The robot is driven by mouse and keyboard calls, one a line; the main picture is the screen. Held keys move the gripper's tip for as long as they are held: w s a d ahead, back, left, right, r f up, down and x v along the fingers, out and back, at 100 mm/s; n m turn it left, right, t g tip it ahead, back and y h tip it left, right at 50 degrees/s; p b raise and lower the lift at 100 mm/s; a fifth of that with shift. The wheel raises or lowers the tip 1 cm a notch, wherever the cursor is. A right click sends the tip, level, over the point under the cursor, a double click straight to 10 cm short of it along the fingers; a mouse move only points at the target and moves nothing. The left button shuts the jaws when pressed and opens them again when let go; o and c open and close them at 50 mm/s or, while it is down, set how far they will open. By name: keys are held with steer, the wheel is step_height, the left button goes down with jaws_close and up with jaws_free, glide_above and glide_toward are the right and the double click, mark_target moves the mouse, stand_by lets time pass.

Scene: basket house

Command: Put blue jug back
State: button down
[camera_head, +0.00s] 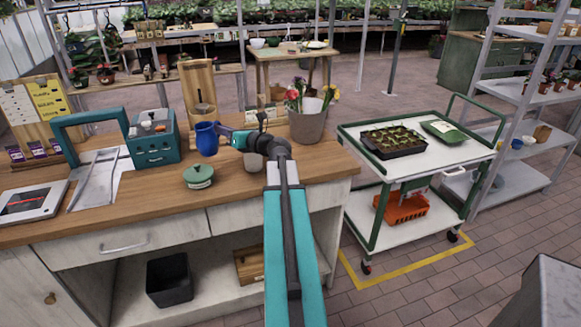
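The blue jug (207,138) appears over the back part of the wooden counter, in front of a tall wooden stand and just right of a teal toolbox. It looks roughly upright. I cannot tell whether its base touches the counter. My arm reaches up from the bottom middle and bends left at the wrist. My gripper (224,133) is at the jug's right side, where its dark fingertips meet or overlap the jug. The fingers are too small to show whether they are closed on it.
A green lidded pot (199,176) stands in front of the jug. The teal toolbox (153,142) is left. The tall wooden stand (197,78) is behind. A cart (412,165) stands right of the counter.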

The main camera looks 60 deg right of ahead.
steer(key=s+d+r+m+g+h+b, duration=0.25)
steer(key=s+d+m+h+b, duration=0.45)
steer(key=s+d, duration=0.8)
steer(key=s+f+m+g+h+b, duration=0.1)
steer(key=s+f+h+b, duration=0.2)
steer(key=s+b, duration=0.6)
steer(key=s+f+m+g+h+b, duration=0.1)
steer(key=s+f+h+b, duration=0.1)
steer(key=s+f+b, duration=0.5)
steer(key=shift+s+d+h+b, duration=0.3)
steer(key=shift+s+b, duration=0.65)
steer(key=shift+b, duration=1.7)
steer(key=shift+a+g, duration=0.1)
steer(key=shift+g, duration=0.15)
steer(key=shift+w, duration=0.1)
steer(key=p+x, duration=0.1)
steer(key=p, duration=0.2)
steer(key=p+x, duration=0.3)
steer(key=p, duration=0.2)
steer(key=shift+w+a+f+p, duration=0.1)
steer(key=shift+w+a+p, duration=0.1)
steer(key=shift+w+p, duration=0.15)
